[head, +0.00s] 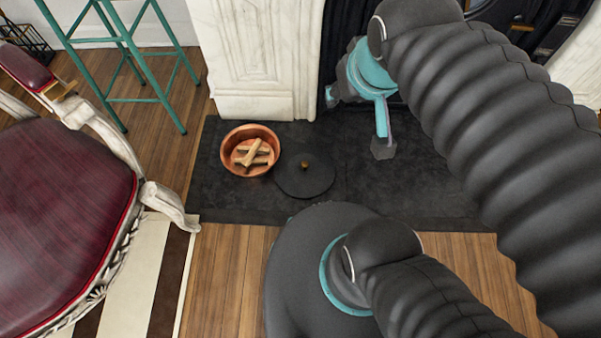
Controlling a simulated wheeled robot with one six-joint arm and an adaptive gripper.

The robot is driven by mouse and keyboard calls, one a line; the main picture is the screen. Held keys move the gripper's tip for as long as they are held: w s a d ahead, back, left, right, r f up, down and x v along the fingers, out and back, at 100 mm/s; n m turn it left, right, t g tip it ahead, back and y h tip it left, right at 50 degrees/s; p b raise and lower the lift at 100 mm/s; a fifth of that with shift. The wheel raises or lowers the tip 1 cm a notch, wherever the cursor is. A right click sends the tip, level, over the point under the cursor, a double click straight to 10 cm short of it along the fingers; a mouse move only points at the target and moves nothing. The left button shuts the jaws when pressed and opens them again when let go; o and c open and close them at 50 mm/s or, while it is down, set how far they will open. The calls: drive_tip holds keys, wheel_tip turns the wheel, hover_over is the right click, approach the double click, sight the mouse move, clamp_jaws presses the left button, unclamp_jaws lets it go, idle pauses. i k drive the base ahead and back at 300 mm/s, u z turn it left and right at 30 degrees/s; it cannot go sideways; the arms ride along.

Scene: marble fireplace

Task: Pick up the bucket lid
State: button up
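The bucket lid (298,182) is a round, flat black disc with a small brass-coloured knob at its middle. It lies on the dark hearth slab, just right of a copper-coloured bucket (229,158) that holds several pieces of wood. My gripper (383,149) is right of the lid and a little higher in the picture, apart from it. It hangs from the teal and black wrist and points down. It is seen small and from the side, so I cannot make out whether its fingers are apart.
A white marble fireplace pillar (265,60) stands behind the bucket. A red upholstered chair (60,215) is at the left, and a teal stool (150,97) stands behind it. The dark hearth slab (410,195) is bare right of the lid.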

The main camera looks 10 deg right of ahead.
sight(302, 171)
drive_tip(key=z, duration=3.05)
drive_tip(key=k, duration=1.15)
drive_tip(key=u, duration=2.5)
